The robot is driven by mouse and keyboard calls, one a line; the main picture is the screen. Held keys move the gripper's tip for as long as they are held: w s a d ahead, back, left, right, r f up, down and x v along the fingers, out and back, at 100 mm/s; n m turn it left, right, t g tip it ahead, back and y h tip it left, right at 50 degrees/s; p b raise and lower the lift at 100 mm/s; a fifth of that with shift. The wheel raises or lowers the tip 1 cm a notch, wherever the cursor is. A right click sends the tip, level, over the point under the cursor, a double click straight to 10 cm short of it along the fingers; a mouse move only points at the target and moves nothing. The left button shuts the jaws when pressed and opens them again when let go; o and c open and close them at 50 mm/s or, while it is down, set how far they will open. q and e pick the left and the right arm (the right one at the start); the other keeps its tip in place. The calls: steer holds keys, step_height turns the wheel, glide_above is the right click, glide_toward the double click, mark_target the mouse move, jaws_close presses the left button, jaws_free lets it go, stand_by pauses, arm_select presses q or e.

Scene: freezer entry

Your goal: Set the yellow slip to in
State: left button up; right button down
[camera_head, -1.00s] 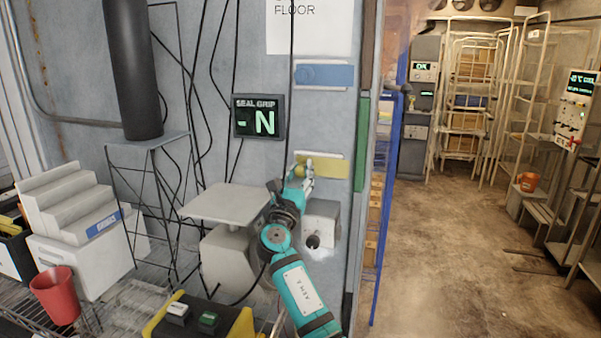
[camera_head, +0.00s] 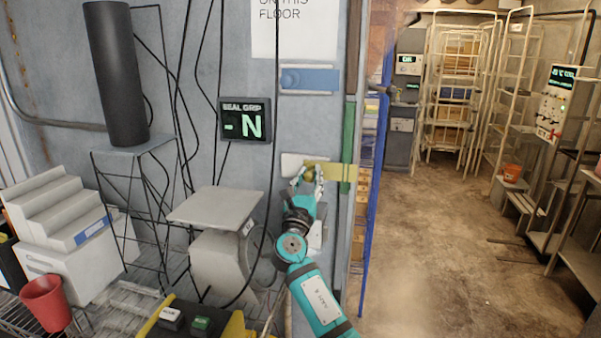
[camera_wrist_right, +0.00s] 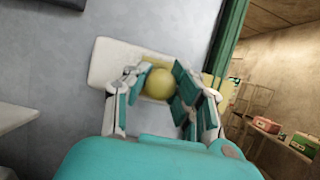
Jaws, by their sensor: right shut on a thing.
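The yellow slip (camera_head: 340,172) is a flat slide on a white wall plate (camera_head: 291,162). It sticks out to the right past the plate, over the wall's edge by the doorway, and the plate's left part is bare. Its round yellow knob also shows in the right wrist view (camera_wrist_right: 158,84). My right gripper (camera_head: 308,176) is shut on this knob, with fingers on both sides of it. The slip's middle is partly hidden behind my fingers. My left gripper is not in view.
A blue slip (camera_head: 310,79) sits on its own plate above. A green strip (camera_head: 348,147) runs along the wall's edge. A dark display (camera_head: 244,121) and a grey stand plate (camera_head: 215,206) are to the left. Open floor (camera_head: 440,240) lies through the doorway.

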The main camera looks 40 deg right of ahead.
steer(key=c, duration=1.6)
jaws_free()
steer(key=shift+f, duration=0.15)
steer(key=o, duration=0.6)
steer(key=shift+s+d, duration=0.2)
steer(key=shift+s, duration=0.1)
steer(key=shift+w, duration=0.1)
steer(key=shift+a, duration=0.15)
steer(key=shift+a+f, duration=0.1)
steer(key=shift+a, duration=0.15)
steer(key=v, duration=1.1)
steer(key=shift+s, duration=0.3)
